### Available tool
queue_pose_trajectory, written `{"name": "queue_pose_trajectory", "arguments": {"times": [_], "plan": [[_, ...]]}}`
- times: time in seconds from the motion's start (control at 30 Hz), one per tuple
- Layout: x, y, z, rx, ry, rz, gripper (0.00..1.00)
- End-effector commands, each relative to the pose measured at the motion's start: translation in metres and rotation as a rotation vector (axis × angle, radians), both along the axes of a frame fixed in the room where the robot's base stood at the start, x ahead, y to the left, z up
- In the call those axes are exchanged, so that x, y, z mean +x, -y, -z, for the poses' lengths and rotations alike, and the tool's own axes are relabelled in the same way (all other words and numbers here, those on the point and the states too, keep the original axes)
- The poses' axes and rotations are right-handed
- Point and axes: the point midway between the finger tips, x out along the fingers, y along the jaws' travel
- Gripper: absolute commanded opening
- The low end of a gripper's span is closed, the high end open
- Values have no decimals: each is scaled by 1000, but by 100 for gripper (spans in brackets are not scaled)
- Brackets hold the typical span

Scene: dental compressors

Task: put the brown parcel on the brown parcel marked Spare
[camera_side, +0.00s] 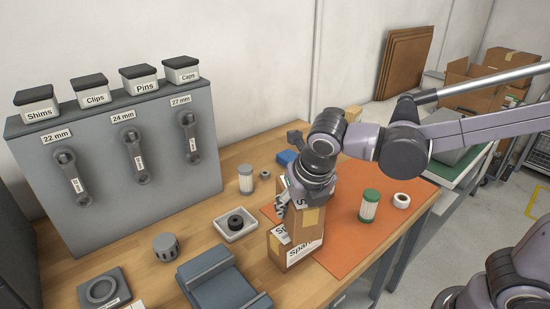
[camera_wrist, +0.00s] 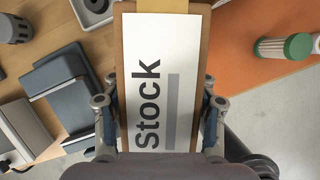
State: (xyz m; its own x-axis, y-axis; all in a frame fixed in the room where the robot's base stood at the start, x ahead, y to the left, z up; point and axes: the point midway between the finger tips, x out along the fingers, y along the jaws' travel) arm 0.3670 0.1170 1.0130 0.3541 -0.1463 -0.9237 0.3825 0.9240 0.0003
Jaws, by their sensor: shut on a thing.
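My gripper (camera_side: 290,207) points down over the workbench and is shut on a brown parcel. In the wrist view this parcel (camera_wrist: 207,30) carries a large white label reading "Stock" and sits between the two fingers (camera_wrist: 160,115). In the side view the gripper covers much of it. The brown parcel marked Spare (camera_side: 290,258) stands upright on the bench, directly below the held parcel. The two look stacked or nearly so; I cannot tell whether they touch. The Spare parcel is hidden in the wrist view.
A green-lidded jar (camera_side: 369,205) and white ring (camera_side: 401,200) stand right on the orange mat (camera_side: 345,245). A white tray with a black ring (camera_side: 235,224) is left of the parcels. A grey-blue cradle (camera_side: 215,275) is nearer. The mat's front has free room.

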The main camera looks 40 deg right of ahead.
Motion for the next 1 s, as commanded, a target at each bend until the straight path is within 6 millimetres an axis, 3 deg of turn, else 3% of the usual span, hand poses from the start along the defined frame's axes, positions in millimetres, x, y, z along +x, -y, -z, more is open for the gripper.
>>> {"name": "queue_pose_trajectory", "arguments": {"times": [0.57, 0.6, 0.63, 1.0], "plan": [[0, 0, 10, 0, 0, 0, 17], [0, 0, 10, 0, 0, 0, 69], [0, 0, 10, 0, 0, 0, 78], [0, 0, 9, 0, 0, 0, 81]]}}
